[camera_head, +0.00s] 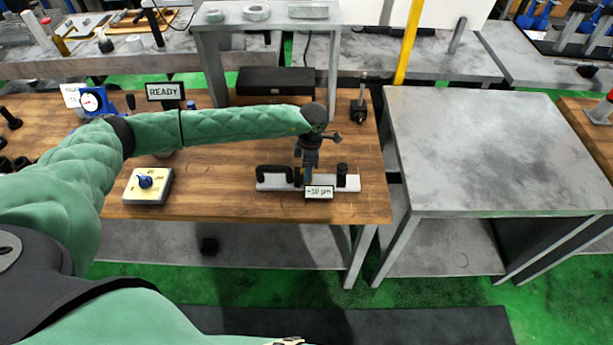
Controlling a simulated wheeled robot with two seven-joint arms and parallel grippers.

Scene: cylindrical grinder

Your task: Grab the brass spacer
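I cannot make out a brass spacer in the head view. My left arm reaches across the wooden bench, and my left gripper (307,172) points down over a grey fixture plate (270,183) with dark upright parts on it. The fingers are small and dark against the fixture, so I cannot tell whether they are open or hold anything. The gripper hides the middle of the plate. A small label reading about 10 µm (319,192) stands at the plate's front. My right arm runs along the bottom edge, and its gripper is not in view.
Behind are a READY sign (165,92), a dial gauge (90,102), a black case (275,81) under a grey stand, and a dark upright tool (359,103). The grey table (490,140) is clear.

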